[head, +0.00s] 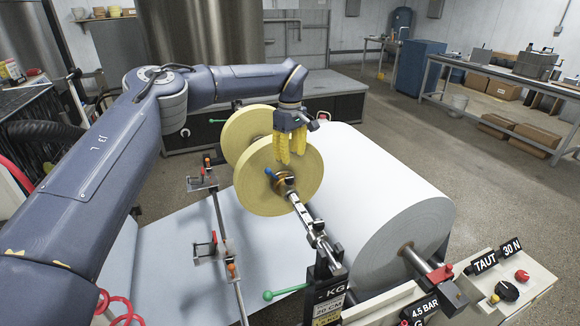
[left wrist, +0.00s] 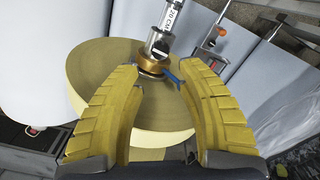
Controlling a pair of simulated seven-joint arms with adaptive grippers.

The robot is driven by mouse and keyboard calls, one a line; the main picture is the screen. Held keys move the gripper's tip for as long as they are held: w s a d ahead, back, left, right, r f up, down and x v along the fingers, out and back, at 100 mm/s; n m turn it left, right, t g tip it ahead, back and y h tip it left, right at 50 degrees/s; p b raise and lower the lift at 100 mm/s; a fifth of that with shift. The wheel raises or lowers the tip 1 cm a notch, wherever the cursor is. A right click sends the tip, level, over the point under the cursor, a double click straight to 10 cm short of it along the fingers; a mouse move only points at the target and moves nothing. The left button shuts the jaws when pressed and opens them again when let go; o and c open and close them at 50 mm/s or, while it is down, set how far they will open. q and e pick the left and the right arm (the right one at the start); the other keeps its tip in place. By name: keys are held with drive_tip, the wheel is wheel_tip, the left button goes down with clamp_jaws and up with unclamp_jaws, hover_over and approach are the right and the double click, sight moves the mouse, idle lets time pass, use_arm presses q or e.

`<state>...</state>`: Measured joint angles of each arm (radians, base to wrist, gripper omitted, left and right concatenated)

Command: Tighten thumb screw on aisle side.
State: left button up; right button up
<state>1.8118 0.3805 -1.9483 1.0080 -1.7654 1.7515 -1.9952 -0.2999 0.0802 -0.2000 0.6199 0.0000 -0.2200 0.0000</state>
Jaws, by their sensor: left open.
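The thumb screw (head: 268,171) has a blue tip and sits by a brass collar (head: 284,182) on the shaft, against the face of the nearer yellow disc (head: 252,200). The left wrist view also shows the blue thumb screw (left wrist: 173,78) at the right of the brass collar (left wrist: 150,66). My left gripper (head: 292,160) has yellow ribbed fingers. It is open over the upper right of the nearer disc, pointing down. In the left wrist view its fingers (left wrist: 165,85) are spread wide with the collar and thumb screw between and beyond them, nothing gripped. My right gripper is out of view.
A large white paper roll (head: 370,180) lies right of the discs. A second yellow disc (head: 240,128) stands behind. A control panel (head: 530,285) is at the front right, and a green-knobbed lever (head: 285,291) juts out below the shaft.

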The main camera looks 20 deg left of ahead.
use_arm(q)
drive_tip(key=shift+r, duration=1.2)
